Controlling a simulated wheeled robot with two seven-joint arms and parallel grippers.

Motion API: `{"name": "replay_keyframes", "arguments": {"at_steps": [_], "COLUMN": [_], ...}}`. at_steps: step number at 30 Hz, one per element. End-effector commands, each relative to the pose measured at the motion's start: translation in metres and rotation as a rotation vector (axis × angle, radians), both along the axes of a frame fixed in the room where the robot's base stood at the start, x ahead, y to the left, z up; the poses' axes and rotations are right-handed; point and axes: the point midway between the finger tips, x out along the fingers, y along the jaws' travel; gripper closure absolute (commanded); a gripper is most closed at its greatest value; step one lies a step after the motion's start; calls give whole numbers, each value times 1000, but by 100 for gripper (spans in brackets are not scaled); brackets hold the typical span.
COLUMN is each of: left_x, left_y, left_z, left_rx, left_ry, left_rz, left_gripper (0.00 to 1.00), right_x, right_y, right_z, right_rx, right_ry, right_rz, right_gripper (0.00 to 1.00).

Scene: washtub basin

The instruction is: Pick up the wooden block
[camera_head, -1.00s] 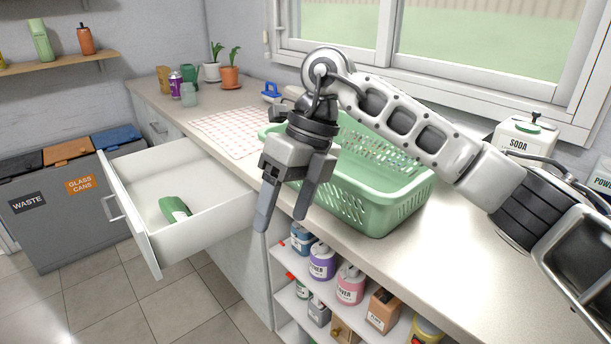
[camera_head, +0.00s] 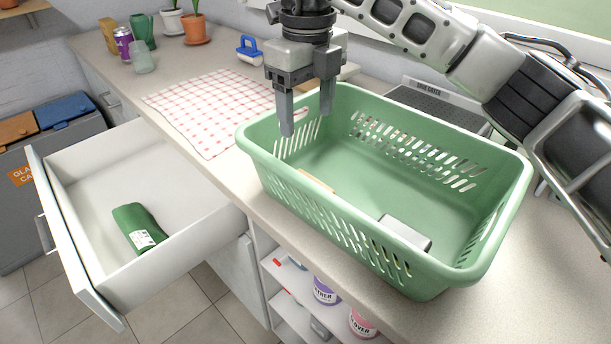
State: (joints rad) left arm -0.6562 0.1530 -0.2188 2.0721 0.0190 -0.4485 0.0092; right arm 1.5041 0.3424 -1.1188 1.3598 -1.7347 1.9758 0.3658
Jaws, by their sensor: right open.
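A green plastic basket (camera_head: 480,262) with slotted walls stands on the counter. A tan, wood-coloured piece (camera_head: 316,181) lies inside it against the near wall, mostly hidden by that wall; it may be the wooden block. My right gripper (camera_head: 306,118) points down over the basket's left end, with its two fingers apart and nothing between them. The tan piece is below the fingertips and apart from them. My left gripper is not in view.
A grey-white box (camera_head: 405,232) also lies in the basket. A red-checked cloth (camera_head: 205,108) lies left of the basket. An open drawer (camera_head: 88,180) holds a green packet (camera_head: 138,228). Potted plants and cups stand at the counter's back left.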

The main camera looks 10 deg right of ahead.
Motion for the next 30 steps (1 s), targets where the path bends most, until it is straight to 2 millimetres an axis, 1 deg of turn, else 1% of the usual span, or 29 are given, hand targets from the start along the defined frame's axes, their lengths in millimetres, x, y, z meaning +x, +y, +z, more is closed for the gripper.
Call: {"name": "replay_keyframes", "arguments": {"at_steps": [1, 3, 9, 12, 16, 19, 23, 24, 27, 30], "left_x": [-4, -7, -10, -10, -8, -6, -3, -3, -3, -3], "left_y": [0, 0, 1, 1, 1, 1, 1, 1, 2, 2], "left_z": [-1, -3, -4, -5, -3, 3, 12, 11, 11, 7], "left_rx": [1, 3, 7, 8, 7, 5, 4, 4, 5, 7], "left_ry": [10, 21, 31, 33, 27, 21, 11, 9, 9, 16], "left_rz": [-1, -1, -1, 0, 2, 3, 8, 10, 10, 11], "left_gripper": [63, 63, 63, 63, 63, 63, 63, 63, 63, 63], "right_x": [-1, -1, -1, -1, -1, -2, -4, -3, -3, -3], "right_y": [0, 0, 0, 0, 0, -1, -3, -3, -3, -2], "right_z": [-12, -28, -67, -79, -86, -94, -114, -121, -132, -137], "right_rx": [-1, 0, 1, 1, 1, 1, 1, 1, 1, 1], "right_ry": [7, 6, 4, 2, 2, 3, 6, 6, 3, 2], "right_rz": [1, 0, 0, -1, 0, 0, 1, 1, 0, 1], "right_gripper": [34, 34, 34, 34, 34, 34, 34, 34, 34, 34]}}
